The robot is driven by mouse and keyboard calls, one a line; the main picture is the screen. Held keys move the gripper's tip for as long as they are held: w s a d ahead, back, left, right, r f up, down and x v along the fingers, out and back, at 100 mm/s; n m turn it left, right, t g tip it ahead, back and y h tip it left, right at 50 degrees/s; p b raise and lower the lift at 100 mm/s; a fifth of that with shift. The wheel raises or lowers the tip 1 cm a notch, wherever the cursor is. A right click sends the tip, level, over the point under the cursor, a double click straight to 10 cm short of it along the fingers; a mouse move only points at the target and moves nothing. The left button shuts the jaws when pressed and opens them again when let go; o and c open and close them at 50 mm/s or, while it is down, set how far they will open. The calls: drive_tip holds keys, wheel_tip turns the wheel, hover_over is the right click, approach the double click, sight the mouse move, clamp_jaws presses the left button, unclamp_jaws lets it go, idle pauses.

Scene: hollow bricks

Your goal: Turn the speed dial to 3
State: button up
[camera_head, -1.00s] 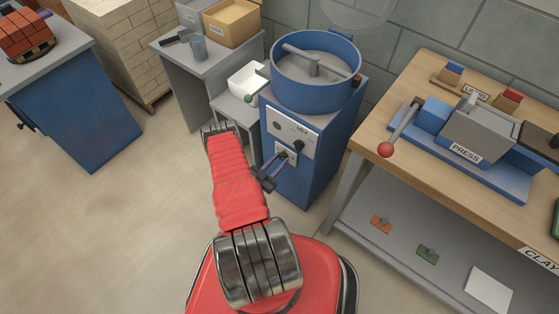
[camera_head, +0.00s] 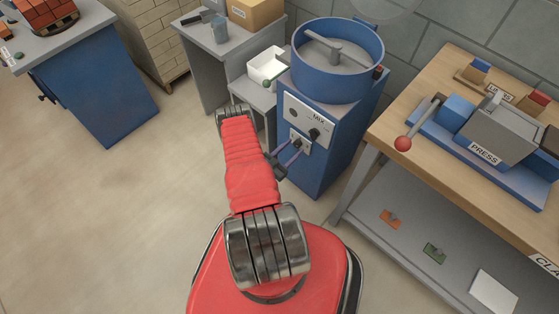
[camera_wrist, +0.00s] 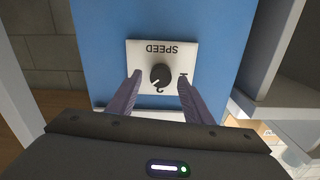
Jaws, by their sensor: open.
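The speed dial (camera_wrist: 160,75) is a round black knob on a white plate marked SPEED (camera_wrist: 141,51), upside down in the wrist view. A dark digit shows just below the knob and another mark at its right; other digits are hidden or unclear. In the head view the plate (camera_head: 305,147) is low on the blue mixer's front (camera_head: 318,172). My gripper (camera_wrist: 159,73) is open, with one purple finger on each side of the dial and visible gaps between. Its fingers also reach the plate in the head view (camera_head: 293,150). I cannot tell how deep the fingertips are.
Above the speed plate is a MIX panel (camera_head: 308,118) with a black knob (camera_head: 314,134). The round mixing tub (camera_head: 337,85) is on top. A wooden bench (camera_head: 400,126) with a press and red-balled lever (camera_head: 403,143) stands at right. Open floor (camera_head: 110,210) lies at left.

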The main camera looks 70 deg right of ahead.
drive_tip(key=v, duration=1.3)
drive_tip(key=shift+s+f, duration=0.1)
drive_tip(key=shift+f, duration=0.05)
idle(0.5)
